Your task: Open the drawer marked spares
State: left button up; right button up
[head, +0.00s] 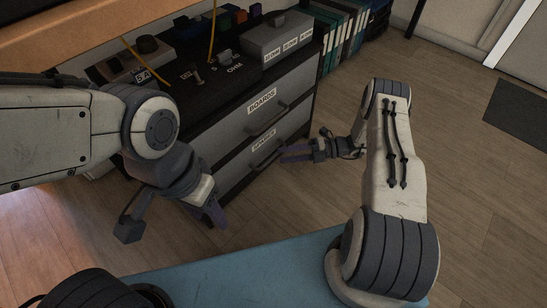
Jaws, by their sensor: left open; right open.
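The drawer marked SPARES (233,171) is the lower one in the dark cabinet, below the BOARDS drawer (247,122). Its front looks flush with the cabinet, so it appears shut. Its dark bar handle (264,159) runs across the front under the label. My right gripper (283,153) is open, with its fingers pointing left at the right end of this handle. I cannot tell whether they touch it or straddle it. My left gripper (214,212) is open and empty, pointing down in front of the cabinet's lower left, and its arm hides part of the cabinet.
The cabinet top holds a grey labelled box (277,40), small devices and yellow cables. Binders (340,38) stand on a shelf to the right. A blue surface (240,278) lies close in front of me.

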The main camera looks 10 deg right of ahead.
aim_at(273, 156)
jog(key=b+x, duration=0.1)
jog(key=x, duration=0.3)
jog(key=shift+f, duration=0.1)
jog(key=shift+a, duration=0.4)
grip_shut()
dwell(1.0)
